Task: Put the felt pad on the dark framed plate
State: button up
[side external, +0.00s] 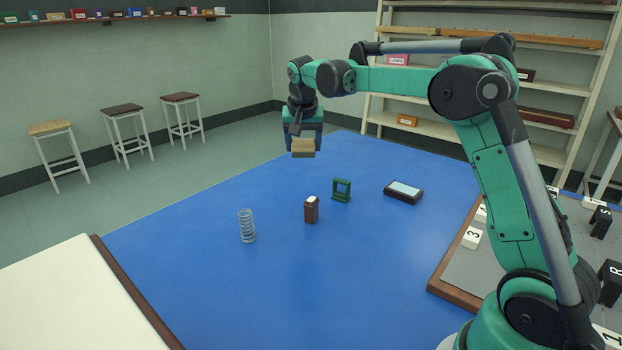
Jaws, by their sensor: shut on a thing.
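My gripper (304,138) is in the upper middle of the side external view, pointing down and high above the blue table. It is shut on a small block with a tan upper part and a grey lower layer, which looks to be the felt pad (303,147). The fingers partly hide its sides. The dark framed plate (403,191) lies flat on the blue table, to the right of and lower in the picture than my gripper. It has a dark brown frame around a pale blue-grey face, and nothing rests on it.
On the blue table (230,300) stand a green frame (341,190) left of the plate, a brown block with a white top (311,210), and a wire coil (247,226). A grey board with numbered blocks (472,238) is at the right. The front middle is clear.

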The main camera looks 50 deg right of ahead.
jog(key=s+d+f+m+g, duration=0.1)
jog(key=s+d+f+m, duration=0.15)
jog(key=d, duration=0.45)
jog(key=s+d+f+m, duration=0.15)
jog(key=s+d, duration=0.25)
jog(key=d, duration=0.4)
jog(key=m+g+h, duration=0.1)
jog(key=m+g, duration=0.1)
jog(key=m, duration=0.2)
send_over(406, 186)
jog(key=a, duration=0.2)
jog(key=f, duration=0.9)
jog(key=shift+d, duration=0.4)
jog(key=shift+f, duration=0.3)
jog(key=shift+f, duration=0.1)
jog(key=o, duration=1.3)
jog(key=shift+c, duration=0.2)
